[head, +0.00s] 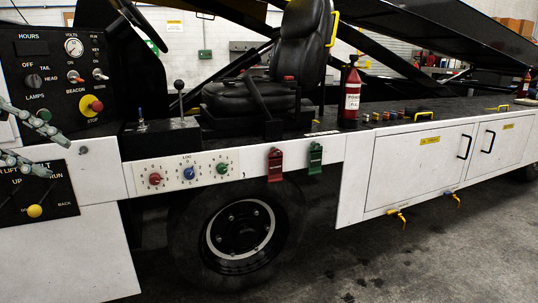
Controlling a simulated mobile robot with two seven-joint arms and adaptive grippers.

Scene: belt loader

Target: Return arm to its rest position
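My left gripper (58,156) comes in at the left edge of the head view. Its two grey linked fingers are apart, with nothing between them, so it is open and empty. The fingers are in front of the left part of the loader's control panels, between the upper black panel (52,48) and the lower black panel (62,207). I cannot tell whether they touch the panel. The rest of the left arm is outside the picture. My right gripper does not show.
Close to the fingers are a red stop button (96,106) on a yellow base and a yellow knob (35,211). Right of them are a lever (180,98), three coloured dials (189,174), a black seat (262,80) and a red extinguisher (351,94). The floor (440,255) at right is clear.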

